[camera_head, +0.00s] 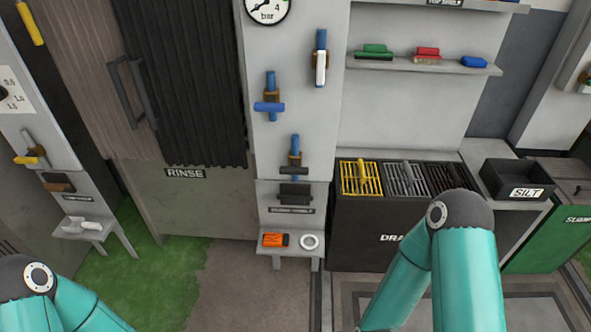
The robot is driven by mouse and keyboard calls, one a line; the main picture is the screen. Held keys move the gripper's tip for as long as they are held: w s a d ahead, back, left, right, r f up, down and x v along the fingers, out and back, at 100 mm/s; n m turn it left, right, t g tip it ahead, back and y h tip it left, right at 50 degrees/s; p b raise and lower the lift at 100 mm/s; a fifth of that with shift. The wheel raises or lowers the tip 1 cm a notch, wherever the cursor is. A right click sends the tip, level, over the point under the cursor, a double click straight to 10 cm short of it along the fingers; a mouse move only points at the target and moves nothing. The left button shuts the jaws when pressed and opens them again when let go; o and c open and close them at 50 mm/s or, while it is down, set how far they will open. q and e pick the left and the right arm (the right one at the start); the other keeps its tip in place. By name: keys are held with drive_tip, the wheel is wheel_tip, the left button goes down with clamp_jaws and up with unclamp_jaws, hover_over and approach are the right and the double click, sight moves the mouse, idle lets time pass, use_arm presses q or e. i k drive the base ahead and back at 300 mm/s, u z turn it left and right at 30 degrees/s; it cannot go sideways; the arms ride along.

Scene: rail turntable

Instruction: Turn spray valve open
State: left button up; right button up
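A pale panel in the middle of the head view carries valves on blue pipes. The left valve (270,106) has a blue handle lying level across its pipe. The upper right valve (320,68) has a whitish handle standing upright along its pipe. A lower blue fitting (295,157) sits above a dark holder. No label readable here tells which one is the spray valve. Teal links of both my arms show at the bottom. Neither gripper is in view, so their opening and contact are hidden.
A bar gauge (266,9) sits above the valves. A small shelf (290,252) below holds an orange item (275,240) and a white ring (310,241). A dark ribbed curtain (190,80) is left; a black grate-topped unit (350,230) is right. Floor before the panel is clear.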

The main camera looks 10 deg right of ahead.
sight(294, 169)
drive_tip(key=z, duration=0.05)
drive_tip(key=i, duration=0.95)
drive_tip(key=u, duration=0.1)
